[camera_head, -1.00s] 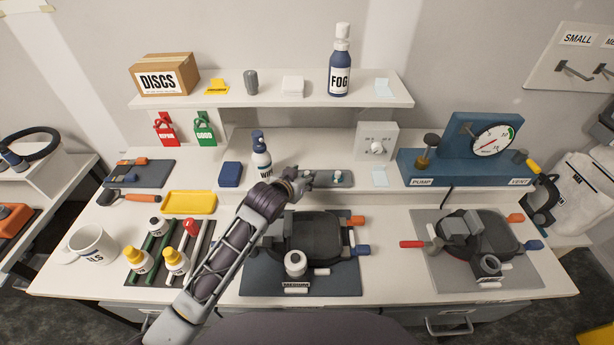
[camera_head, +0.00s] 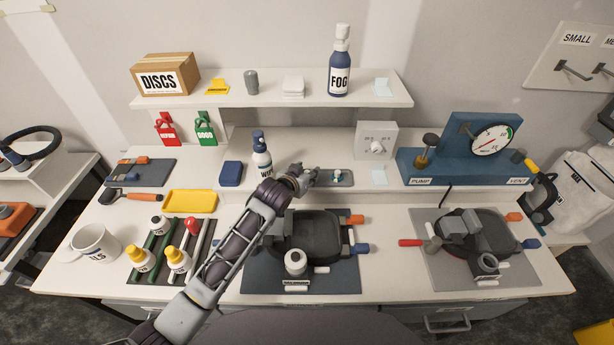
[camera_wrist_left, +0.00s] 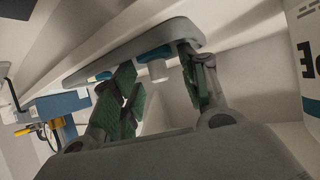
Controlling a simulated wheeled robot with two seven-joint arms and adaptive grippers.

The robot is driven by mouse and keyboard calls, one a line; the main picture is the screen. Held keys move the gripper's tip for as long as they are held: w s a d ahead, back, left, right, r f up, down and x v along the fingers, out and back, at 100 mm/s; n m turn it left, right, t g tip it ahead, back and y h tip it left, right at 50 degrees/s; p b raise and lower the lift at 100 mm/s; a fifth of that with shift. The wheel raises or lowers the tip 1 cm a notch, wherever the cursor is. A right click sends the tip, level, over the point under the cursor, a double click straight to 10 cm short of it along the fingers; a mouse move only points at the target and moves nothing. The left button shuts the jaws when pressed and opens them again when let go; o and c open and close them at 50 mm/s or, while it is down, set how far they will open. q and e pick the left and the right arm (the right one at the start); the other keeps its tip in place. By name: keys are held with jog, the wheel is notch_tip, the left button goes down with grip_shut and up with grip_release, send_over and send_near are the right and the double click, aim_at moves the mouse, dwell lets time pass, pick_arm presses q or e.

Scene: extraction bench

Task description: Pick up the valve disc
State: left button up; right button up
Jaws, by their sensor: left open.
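A small grey tray (camera_head: 345,184) lies at the back of the bench with a small blue-and-white piece (camera_head: 337,175) on it, which looks like a valve disc. In the left wrist view the tray (camera_wrist_left: 130,48) is tilted and shows a blue piece with a pale stem (camera_wrist_left: 158,68), plus another blue piece (camera_wrist_left: 100,76) farther along. My left gripper (camera_head: 312,177) is at the tray's left end and hides part of it. Its green-padded fingers (camera_wrist_left: 160,88) are open, with the pale-stemmed piece appearing in the gap, not gripped. My right gripper is out of view.
A white WIPE bottle (camera_head: 262,160) stands just left of my gripper. A white dial box (camera_head: 376,142) stands behind the tray and the blue pump gauge unit (camera_head: 468,165) to its right. The shelf (camera_head: 300,101) overhangs behind. A black valve fixture (camera_head: 312,235) sits in front.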

pick_arm(q)
jog(key=shift+c, duration=0.3)
jog(key=c, duration=0.4)
jog(key=shift+r, duration=0.1)
notch_tip(320, 180, up, 10)
jog(key=b, duration=0.1)
jog(key=shift+b, duration=0.3)
dwell(0.4)
